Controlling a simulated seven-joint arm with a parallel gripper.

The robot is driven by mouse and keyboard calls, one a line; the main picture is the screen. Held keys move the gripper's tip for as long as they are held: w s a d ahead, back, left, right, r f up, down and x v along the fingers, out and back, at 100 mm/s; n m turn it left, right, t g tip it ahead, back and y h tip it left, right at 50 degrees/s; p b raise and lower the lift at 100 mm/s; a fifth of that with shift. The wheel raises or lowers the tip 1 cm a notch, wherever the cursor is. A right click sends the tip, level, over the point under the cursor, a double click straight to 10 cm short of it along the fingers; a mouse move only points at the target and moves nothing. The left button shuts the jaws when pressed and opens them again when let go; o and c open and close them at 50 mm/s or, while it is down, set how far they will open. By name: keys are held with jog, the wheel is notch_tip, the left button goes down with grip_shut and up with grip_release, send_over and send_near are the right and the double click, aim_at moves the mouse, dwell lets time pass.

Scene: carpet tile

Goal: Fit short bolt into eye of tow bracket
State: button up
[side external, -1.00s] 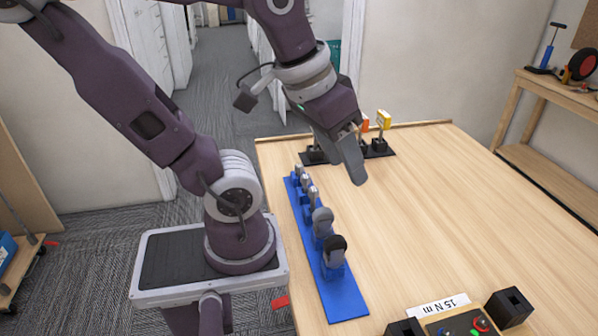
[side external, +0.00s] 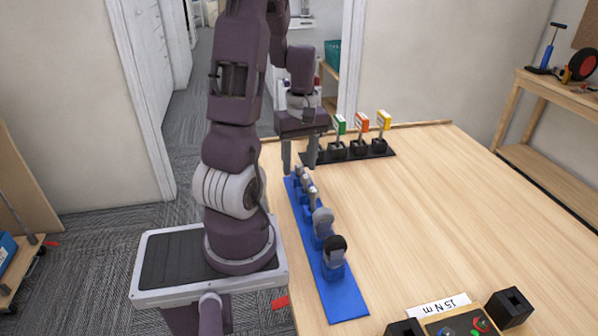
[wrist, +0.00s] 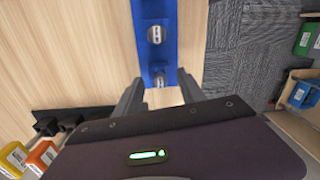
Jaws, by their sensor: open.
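A blue rack (side external: 345,298) holds a row of upright pieces. Small silver bolt-like pieces (side external: 311,196) stand toward its far end. A grey-headed piece (side external: 322,220) and a black-headed piece (side external: 334,247) stand toward the near end. I cannot tell which is the short bolt. My gripper (side external: 300,160) points down at the rack's far end, jaws open. In the wrist view, its fingers (wrist: 160,98) lie either side of the blue strip, with a silver-topped piece (wrist: 160,81) just beyond the tips. I cannot make out the tow bracket or its eye for sure.
A black stand (side external: 350,156) at the back holds green (side external: 340,123), orange (side external: 362,122) and yellow (side external: 384,119) tagged pieces, close right of my gripper. A control box (side external: 470,325), a 15 N m label (side external: 438,305) and black blocks (side external: 508,306) sit in front. The table's middle is clear.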

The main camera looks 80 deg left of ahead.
grip_shut()
jog(key=shift+r, duration=0.15)
notch_tip(320, 180, up, 10)
jog(key=w, duration=0.1)
jog(key=w+d+m, duration=0.8)
jog(key=w+d, duration=0.7)
jog(key=d, duration=0.4)
jog(key=d+m, duration=0.5)
jog(key=d, duration=1.1)
jog(key=s+d+m, duration=0.2)
jog(key=s+d, duration=0.3)
jog(key=d, duration=0.3)
jog(key=s+d+m, duration=0.3)
jog(key=s+d, duration=0.2)
jog(key=d, duration=0.4)
jog(key=shift+s+f, duration=0.15)
jog(key=shift+f, duration=0.05)
